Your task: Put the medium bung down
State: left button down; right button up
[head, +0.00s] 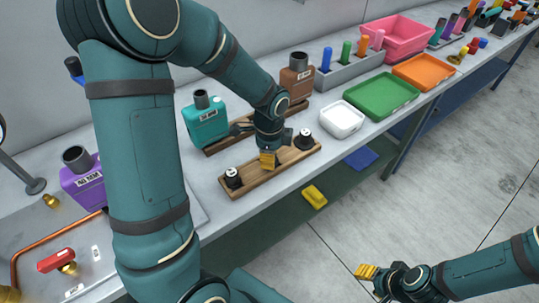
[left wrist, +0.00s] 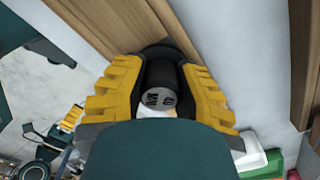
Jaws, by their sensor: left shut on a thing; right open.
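My left gripper (head: 268,160) reaches down over the middle of the front wooden board (head: 254,179). It is shut on the medium bung, a black cylinder (left wrist: 160,84) with a pale marked end, held between the yellow fingers in the left wrist view. The fingers hide this bung in the head view. I cannot tell whether its wide dark base touches the board. Two other black bungs with white tops stand on the board, one at its left end (head: 233,178) and one at its right end (head: 304,139). My right gripper (head: 367,272) is open, away from the bench over the floor.
A teal canister (head: 205,124) and a brown one (head: 296,82) stand behind the board; a purple one (head: 84,185) stands left. White (head: 341,119), green (head: 381,95) and orange (head: 424,71) trays lie right. The bench's front edge is close to the board.

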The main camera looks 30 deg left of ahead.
pick_arm(q)
jog(key=c, duration=0.9)
grip_release()
jog(key=shift+o, duration=0.2)
jog(key=shift+r, duration=0.1)
jog(key=shift+r+p, duration=0.3)
jog(key=shift+p, duration=0.05)
notch_tip(320, 180, up, 12)
jog(key=p, duration=0.3)
